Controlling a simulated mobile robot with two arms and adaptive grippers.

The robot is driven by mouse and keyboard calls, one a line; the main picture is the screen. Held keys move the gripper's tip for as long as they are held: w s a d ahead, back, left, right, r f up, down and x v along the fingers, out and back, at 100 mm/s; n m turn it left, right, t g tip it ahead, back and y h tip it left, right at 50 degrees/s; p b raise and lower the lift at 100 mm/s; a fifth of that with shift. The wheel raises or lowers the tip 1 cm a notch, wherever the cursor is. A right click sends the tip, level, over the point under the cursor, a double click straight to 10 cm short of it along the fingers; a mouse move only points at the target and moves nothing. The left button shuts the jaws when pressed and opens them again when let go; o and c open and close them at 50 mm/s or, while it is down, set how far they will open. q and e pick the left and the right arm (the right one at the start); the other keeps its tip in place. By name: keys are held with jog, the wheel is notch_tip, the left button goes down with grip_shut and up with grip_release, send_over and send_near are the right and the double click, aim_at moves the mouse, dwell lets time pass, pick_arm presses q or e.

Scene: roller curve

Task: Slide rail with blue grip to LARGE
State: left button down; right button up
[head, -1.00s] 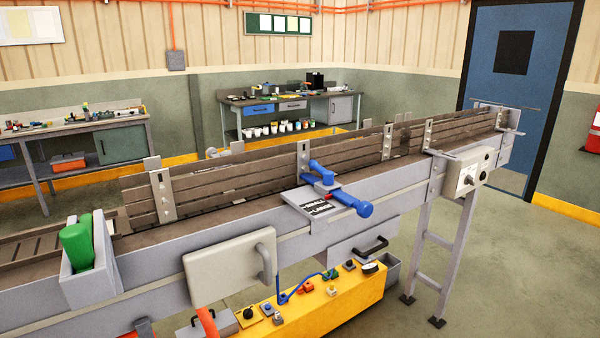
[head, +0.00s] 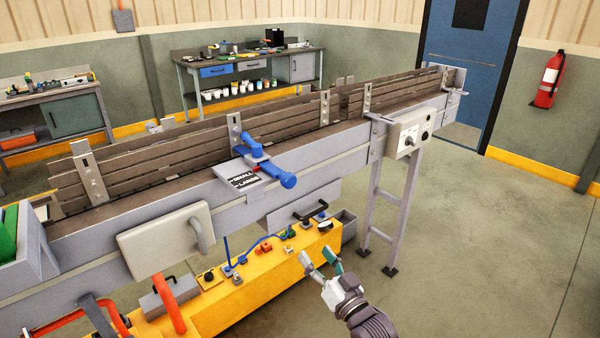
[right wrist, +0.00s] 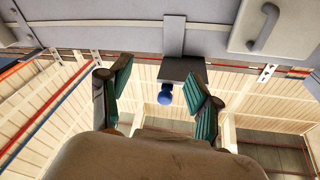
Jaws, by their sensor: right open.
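The blue grip (head: 272,172) is a blue handle with a knob, mounted on the near side of the conveyor above a plate (head: 245,182) marked SMALL and LARGE. The slatted rail (head: 180,155) runs along the conveyor behind it. My right gripper (head: 322,262) is open and empty, below and to the right of the blue grip, well apart from it. In the right wrist view the blue grip (right wrist: 165,94) shows beyond and between the open fingers, under the dark plate (right wrist: 183,70). My left gripper is not in view.
A grey control box (head: 410,132) with knobs hangs at the conveyor's right part. A grey panel with a handle (head: 165,240) juts from the front. A yellow bench (head: 225,300) with small parts stands below. Open floor (head: 480,250) lies to the right.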

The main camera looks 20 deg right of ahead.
jog(key=t+y, duration=0.2)
send_near(291, 183)
jog(key=s+f, duration=0.1)
jog(key=s, duration=0.1)
jog(key=p+x, duration=0.1)
jog(key=x, duration=0.3)
jog(key=p+x, duration=0.2)
jog(key=x, duration=0.2)
jog(key=p+x, duration=0.1)
jog(key=x, duration=0.3)
jog(key=shift+w+d+r+p, duration=0.1)
jog(key=shift+w+d+p, duration=0.05)
jog(key=shift+d+p, duration=0.15)
jog(key=shift+w+a+r, duration=0.1)
jog(key=shift+w, duration=0.4)
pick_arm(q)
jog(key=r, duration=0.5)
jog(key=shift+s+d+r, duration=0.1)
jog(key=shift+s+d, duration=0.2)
pick_arm(e)
grip_shut()
